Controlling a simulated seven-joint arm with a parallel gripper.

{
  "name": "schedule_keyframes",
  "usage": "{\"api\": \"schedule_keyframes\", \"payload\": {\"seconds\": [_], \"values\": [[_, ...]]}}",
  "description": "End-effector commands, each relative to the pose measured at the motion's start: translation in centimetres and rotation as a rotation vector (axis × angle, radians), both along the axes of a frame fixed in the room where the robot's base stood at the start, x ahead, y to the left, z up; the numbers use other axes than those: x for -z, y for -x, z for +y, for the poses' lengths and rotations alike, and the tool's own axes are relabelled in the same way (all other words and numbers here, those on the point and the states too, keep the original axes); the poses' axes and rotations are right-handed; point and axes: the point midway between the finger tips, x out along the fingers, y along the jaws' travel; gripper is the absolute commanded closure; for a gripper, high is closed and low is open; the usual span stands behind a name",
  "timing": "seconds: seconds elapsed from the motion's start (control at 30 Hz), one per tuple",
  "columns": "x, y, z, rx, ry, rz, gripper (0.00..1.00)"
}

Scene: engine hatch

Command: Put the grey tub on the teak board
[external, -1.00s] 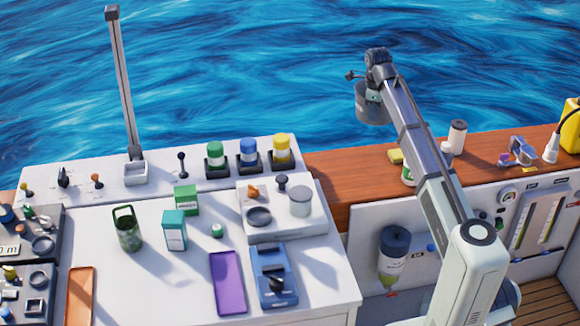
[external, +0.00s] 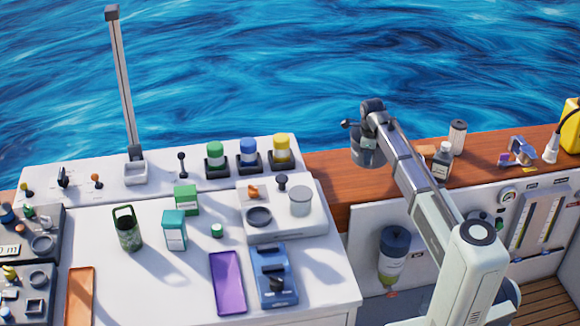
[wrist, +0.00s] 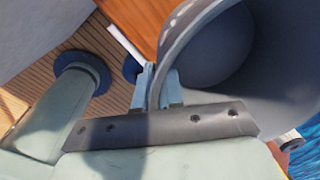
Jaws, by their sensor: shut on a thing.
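The grey tub (external: 363,154) hangs from my gripper (external: 373,143), upright or nearly so, over the teak board (external: 335,187) in the external view. I cannot tell whether its base touches the board. In the wrist view my gripper (wrist: 160,88) is shut on the rim of the grey tub (wrist: 215,55), with one finger on each side of the wall. The tub's inside looks empty where it shows. Part of the board is hidden behind my arm.
On the board to the right of my arm stand a bottle (external: 442,161), a canister (external: 458,137) and a blue-grey device (external: 522,150). An orange item (external: 426,150) is partly hidden. The white counter (external: 120,275) lies left. The board left of the tub is clear.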

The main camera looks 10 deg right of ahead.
Motion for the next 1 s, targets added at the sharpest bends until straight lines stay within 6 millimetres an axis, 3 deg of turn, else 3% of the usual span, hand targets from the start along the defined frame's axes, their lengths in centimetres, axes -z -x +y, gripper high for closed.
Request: {"api": "schedule_keyframes", "payload": {"seconds": [0.4,0.87,1.0], "values": [[5.4,0.0,0.0,0.000,0.001,0.000,1.00],[9.3,0.0,0.0,0.000,0.000,0.000,1.00],[9.6,0.0,0.0,0.000,0.000,-0.001,1.00]]}}
